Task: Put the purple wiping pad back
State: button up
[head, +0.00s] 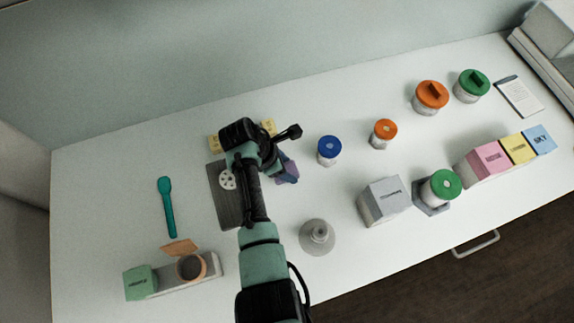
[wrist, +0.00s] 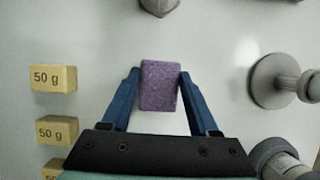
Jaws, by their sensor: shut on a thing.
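The purple wiping pad (wrist: 159,86) is a small, speckled block between the two blue fingers of my gripper (wrist: 159,94) in the wrist view. My gripper is shut on it, one finger at each side. In the head view the pad (head: 290,170) shows partly at the end of my arm, right of the dark mat, with my gripper (head: 285,169) partly hidden by the wrist. I cannot tell whether the pad touches the table or hangs above it.
Yellow 50 g blocks (wrist: 53,78) stand left of my gripper in the wrist view. A dark mat (head: 228,208) lies left of my arm. A blue-lidded jar (head: 329,150) stands to the right, a grey funnel-shaped thing (head: 317,238) nearer, and a grey box (head: 384,202) further right.

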jog(key=shift+f, duration=0.2)
jog(key=o, duration=1.3)
jog(key=shift+r, duration=0.2)
jog(key=v, duration=1.2)
jog(key=shift+d, duration=0.1)
jog(key=shift+s, duration=0.1)
